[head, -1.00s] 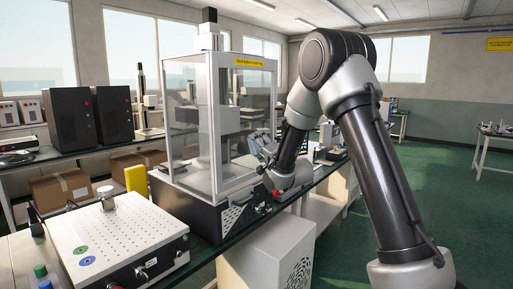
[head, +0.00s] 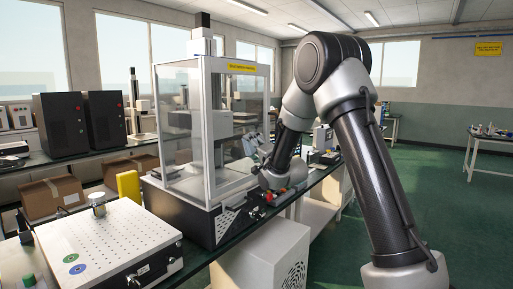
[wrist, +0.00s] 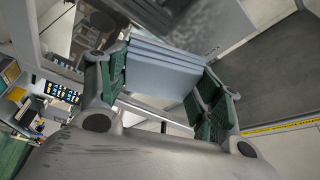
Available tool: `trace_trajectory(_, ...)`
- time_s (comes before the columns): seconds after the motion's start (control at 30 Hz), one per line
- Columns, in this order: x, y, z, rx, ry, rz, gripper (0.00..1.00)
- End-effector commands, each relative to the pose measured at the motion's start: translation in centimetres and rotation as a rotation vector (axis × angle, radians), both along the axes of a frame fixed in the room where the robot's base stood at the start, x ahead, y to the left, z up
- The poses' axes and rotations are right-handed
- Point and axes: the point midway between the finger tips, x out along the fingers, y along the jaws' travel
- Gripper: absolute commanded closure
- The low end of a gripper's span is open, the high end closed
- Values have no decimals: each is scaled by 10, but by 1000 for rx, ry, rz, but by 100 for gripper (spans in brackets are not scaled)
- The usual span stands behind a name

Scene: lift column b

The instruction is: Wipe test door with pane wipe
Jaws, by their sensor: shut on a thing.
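The test door (head: 236,125) is the clear, pale-framed front of the test enclosure, with a yellow label (head: 242,69) along its top. In the wrist view, a blurry grey patch (wrist: 205,22) shows on the pane. My gripper (wrist: 164,82) is shut on the pane wipe (wrist: 165,72), a blue-grey layered pad between its green-padded fingers. The wipe's far edge is close to the pane; I cannot tell whether it touches. In the head view my gripper (head: 259,148) is at the door's right side, partly hidden by my arm.
A yellow block (head: 129,186) stands left of the enclosure. A perforated plate instrument (head: 107,240) is in front at left. Red knobs sit on the enclosure base near my wrist. Green floor (head: 440,220) is open at right.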

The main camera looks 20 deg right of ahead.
Motion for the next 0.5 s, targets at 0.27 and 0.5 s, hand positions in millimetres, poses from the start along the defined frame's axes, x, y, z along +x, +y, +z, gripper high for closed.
trace_trajectory(0.27,-10,14,0,-1,1,3,46)
trace_trajectory(0.5,-21,29,-1,0,3,4,46)
